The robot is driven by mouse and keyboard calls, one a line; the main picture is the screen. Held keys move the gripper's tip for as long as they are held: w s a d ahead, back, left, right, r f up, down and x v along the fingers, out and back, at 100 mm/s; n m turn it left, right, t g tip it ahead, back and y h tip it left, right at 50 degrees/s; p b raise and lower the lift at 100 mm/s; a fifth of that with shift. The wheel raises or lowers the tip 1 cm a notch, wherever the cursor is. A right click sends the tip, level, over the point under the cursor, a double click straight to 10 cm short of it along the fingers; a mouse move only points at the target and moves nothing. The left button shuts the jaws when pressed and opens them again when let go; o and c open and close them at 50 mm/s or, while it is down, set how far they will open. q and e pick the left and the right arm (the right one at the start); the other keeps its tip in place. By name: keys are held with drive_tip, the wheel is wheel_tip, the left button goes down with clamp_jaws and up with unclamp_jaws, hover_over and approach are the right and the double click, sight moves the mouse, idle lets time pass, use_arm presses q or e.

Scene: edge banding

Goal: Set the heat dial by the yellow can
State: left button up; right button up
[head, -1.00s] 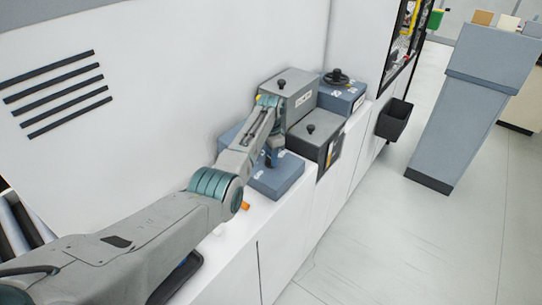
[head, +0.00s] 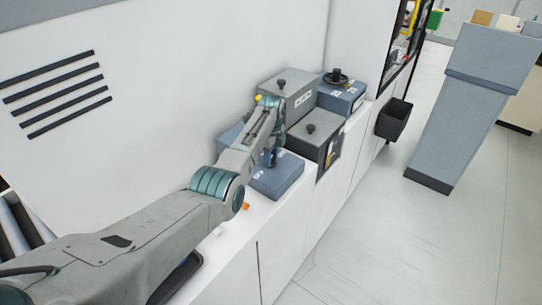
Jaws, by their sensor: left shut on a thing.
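My left gripper (head: 270,160) points down at the top of a low blue box (head: 277,180) on the white counter. It is shut on what appears to be the box's dial. The dial itself is hidden by the gripper and wrist. White marks show on the box top around the gripper. I cannot make out a yellow can for certain; only a small yellow spot (head: 258,98) shows beside my wrist. My right gripper is not in view.
Behind stand two grey boxes with black knobs (head: 283,88) (head: 316,140) and a blue box with a black handwheel (head: 337,77). A small orange thing (head: 246,206) lies near my forearm. A black bin (head: 394,119) hangs at the right; open floor lies beyond.

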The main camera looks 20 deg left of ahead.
use_arm(q)
drive_tip(key=shift+w+r+m, duration=0.1)
drive_tip(key=shift+r+m, duration=0.05)
drive_tip(key=shift+m, duration=0.7)
drive_tip(key=shift+r+m, duration=0.1)
drive_tip(key=shift+m, duration=0.75)
drive_tip(key=o, duration=1)
drive_tip(key=shift+f, duration=0.1)
